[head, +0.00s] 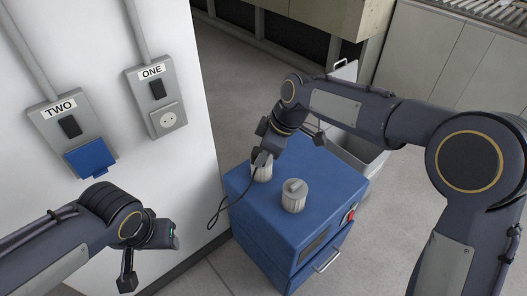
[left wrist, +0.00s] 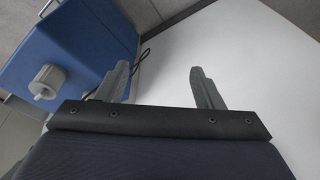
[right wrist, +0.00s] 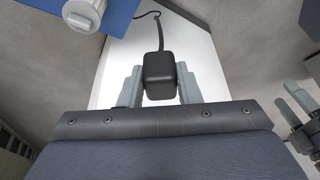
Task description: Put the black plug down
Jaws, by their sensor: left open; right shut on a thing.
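The black plug (right wrist: 159,76) is between the fingers of my right gripper (right wrist: 159,88), which is shut on it. Its black cable (right wrist: 158,30) trails away from it. In the head view the right gripper (head: 262,160) is at the left part of the blue cabinet's top (head: 318,170), and the cable (head: 222,208) hangs past the cabinet's left side. The plug itself is mostly hidden there, and I cannot tell whether it touches anything. My left gripper (left wrist: 163,85) is open and empty, in front of the white wall.
A grey knobbed cylinder (head: 294,196) stands on the cabinet top near the right gripper. Sockets marked ONE (head: 167,118) and TWO (head: 58,112) are on the white wall; TWO has a blue cover (head: 90,157). A grey bin (head: 360,150) stands behind the cabinet.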

